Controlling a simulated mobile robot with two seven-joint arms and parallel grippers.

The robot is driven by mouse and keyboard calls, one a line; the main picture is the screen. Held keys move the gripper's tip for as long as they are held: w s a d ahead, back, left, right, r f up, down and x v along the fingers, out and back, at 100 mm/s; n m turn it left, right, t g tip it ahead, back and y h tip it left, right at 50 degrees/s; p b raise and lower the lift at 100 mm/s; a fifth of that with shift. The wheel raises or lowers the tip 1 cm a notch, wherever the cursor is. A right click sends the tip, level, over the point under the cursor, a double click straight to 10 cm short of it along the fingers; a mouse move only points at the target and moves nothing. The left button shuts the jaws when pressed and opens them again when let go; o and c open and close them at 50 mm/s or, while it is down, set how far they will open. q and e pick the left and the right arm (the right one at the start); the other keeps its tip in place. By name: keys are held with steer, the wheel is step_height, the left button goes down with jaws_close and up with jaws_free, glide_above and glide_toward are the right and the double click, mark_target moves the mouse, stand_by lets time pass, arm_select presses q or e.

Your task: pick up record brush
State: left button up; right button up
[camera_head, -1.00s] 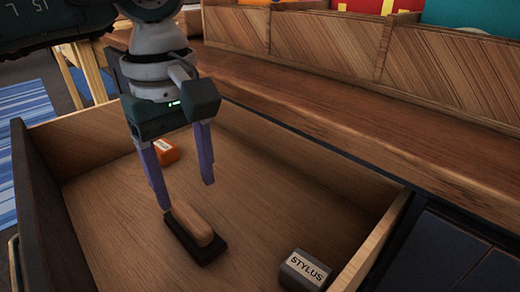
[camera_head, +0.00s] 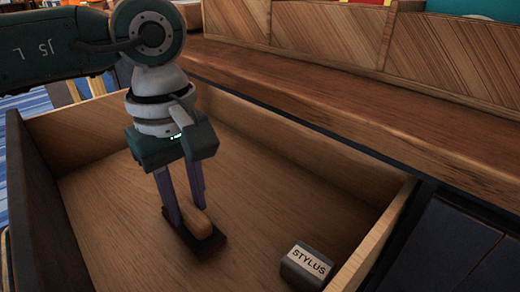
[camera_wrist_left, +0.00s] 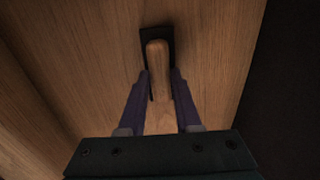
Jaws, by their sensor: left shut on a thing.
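The record brush (camera_head: 200,226) lies in the open drawer, with a light wooden handle on a dark flat base. It also shows in the left wrist view (camera_wrist_left: 158,62), its far end extending past the fingertips. My left gripper (camera_head: 188,208) reaches down from above with its two purple fingers on either side of the wooden handle. In the left wrist view the left gripper (camera_wrist_left: 162,78) is shut on the handle. The brush base appears to rest on the drawer floor. My right gripper is not in view.
The wooden drawer (camera_head: 120,240) has raised walls around the brush. A grey box labelled STYLUS (camera_head: 307,265) sits near its right wall. A wooden counter (camera_head: 330,100) with bins runs behind. The drawer floor between brush and box is clear.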

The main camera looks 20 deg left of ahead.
mark_target(188, 208)
arm_select(q)
jaws_close()
step_height(188, 208, up, 20)
steer(key=p, duration=0.5)
